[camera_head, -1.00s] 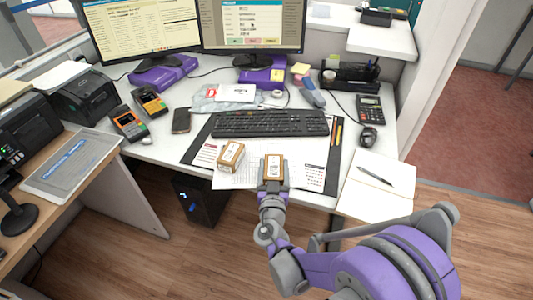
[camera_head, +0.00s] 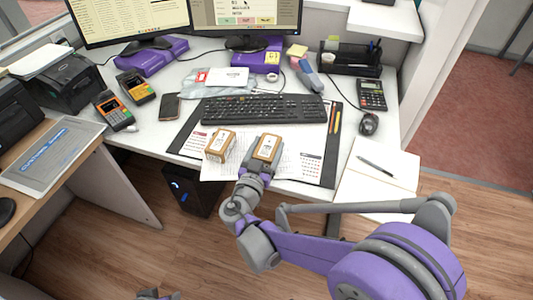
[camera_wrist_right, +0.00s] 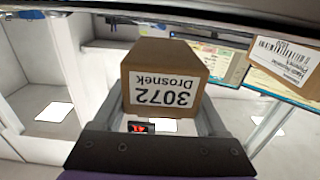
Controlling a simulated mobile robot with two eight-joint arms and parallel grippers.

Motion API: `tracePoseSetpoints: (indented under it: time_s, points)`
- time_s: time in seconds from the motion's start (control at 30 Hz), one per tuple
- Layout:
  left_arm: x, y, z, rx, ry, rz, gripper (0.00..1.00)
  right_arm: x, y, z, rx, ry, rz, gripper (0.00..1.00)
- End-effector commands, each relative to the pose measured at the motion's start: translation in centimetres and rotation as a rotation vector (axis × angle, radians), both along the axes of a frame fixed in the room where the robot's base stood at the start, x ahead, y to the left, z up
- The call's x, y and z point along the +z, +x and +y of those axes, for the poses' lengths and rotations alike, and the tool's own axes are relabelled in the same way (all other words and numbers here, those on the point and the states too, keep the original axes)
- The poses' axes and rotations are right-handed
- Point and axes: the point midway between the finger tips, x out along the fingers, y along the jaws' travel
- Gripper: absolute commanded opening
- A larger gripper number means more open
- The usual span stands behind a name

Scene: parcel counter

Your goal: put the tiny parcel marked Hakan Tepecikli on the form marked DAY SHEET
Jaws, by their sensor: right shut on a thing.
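My right gripper (camera_head: 262,160) is shut on a small brown parcel (camera_head: 267,147) over the front of the desk. In the right wrist view this held parcel (camera_wrist_right: 165,78) sits between the fingers, its label reading "3072 Drosnek" upside down. A second small brown parcel (camera_head: 219,145) lies to its left; a parcel (camera_wrist_right: 285,60) at the upper right of the wrist view has a barcode label, its name too small to read surely. A white printed form (camera_head: 239,154) lies beneath; its heading is unreadable. A grey piece at the bottom edge may be my left gripper (camera_head: 158,295).
A black keyboard (camera_head: 264,108) lies just behind the parcels. A dark desk mat (camera_head: 186,136) is under the form. A mouse (camera_head: 369,123), a calculator (camera_head: 372,94) and an open notebook with a pen (camera_head: 376,178) are on the right. A phone (camera_head: 171,106) lies left.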

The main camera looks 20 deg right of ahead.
Motion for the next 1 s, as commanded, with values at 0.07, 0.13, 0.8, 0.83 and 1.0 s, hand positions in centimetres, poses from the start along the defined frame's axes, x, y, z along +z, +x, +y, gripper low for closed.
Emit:
tracePoseSetpoints:
  time_s: [0.07, 0.13, 0.8, 0.83, 1.0]
  points:
    - [-0.8, 0.1, 0.0, 0.0, 0.0, 0.002, 0.5, -1.6, 0.1, 0.0, 0.0, -0.001, 0.001, 0.07]
    - [-1.1, 0.2, 0.0, 0.0, 0.0, 0.003, 0.5, -2.4, 0.1, 0.0, 0.0, -0.001, 0.001, 0.07]
    - [-1.2, 0.2, 0.0, 0.0, 0.0, 0.003, 0.5, -2.7, 0.0, 0.0, 0.001, 0.0, 0.0, 1.0]
    - [-1.2, 0.2, 0.0, 0.0, 0.0, 0.003, 0.5, -2.7, 0.0, 0.0, 0.001, 0.0, 0.0, 1.0]
    - [-0.8, 0.1, 0.0, 0.0, 0.0, 0.002, 0.5, -2.1, 0.0, 0.0, 0.001, 0.001, -0.001, 1.0]
